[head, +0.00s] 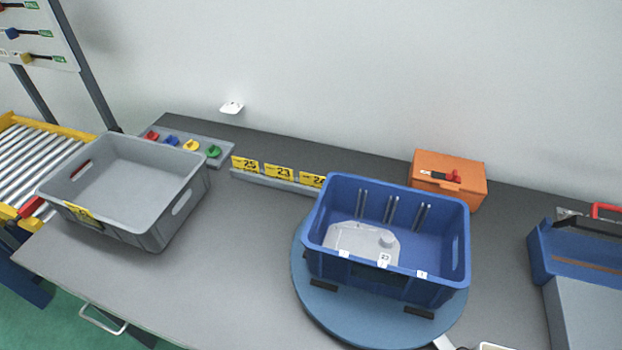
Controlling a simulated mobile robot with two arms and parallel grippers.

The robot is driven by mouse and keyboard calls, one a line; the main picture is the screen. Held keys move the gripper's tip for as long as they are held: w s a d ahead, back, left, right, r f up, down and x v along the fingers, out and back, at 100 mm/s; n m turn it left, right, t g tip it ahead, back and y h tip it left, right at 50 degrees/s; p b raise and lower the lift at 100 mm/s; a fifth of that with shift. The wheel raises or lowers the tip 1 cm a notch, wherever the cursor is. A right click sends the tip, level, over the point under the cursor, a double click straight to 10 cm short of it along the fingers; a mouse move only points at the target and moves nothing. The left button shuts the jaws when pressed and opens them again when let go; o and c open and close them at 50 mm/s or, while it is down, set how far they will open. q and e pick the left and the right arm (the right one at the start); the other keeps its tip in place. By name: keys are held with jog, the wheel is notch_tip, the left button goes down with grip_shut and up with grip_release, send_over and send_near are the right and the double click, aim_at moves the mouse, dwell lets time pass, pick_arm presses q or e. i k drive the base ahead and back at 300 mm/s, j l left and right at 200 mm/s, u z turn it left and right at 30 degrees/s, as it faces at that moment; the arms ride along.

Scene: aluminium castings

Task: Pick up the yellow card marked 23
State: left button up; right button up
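The yellow card marked 23 (279,171) stands in a low grey holder rail (262,183) toward the back of the table. It is the middle one of three yellow cards. The card marked 25 (245,164) is to its left. The card marked 24 (312,180) is to its right, close to the left corner of the blue crate. The face of card 23 is unobstructed. Neither of my grippers can be made out in the head view.
A blue crate (455,283) with a pale casting (360,241) sits on a round blue turntable (350,325). A grey crate (180,205) stands left. An orange box (448,180) is at the back right. The grey tabletop (235,255) between the crates is clear.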

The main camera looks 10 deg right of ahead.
aim_at(273, 171)
jog(key=k+j+z, duration=0.2)
jog(key=j+z, duration=0.2)
jog(key=k+j+z, duration=0.35)
jog(key=i+l, duration=0.1)
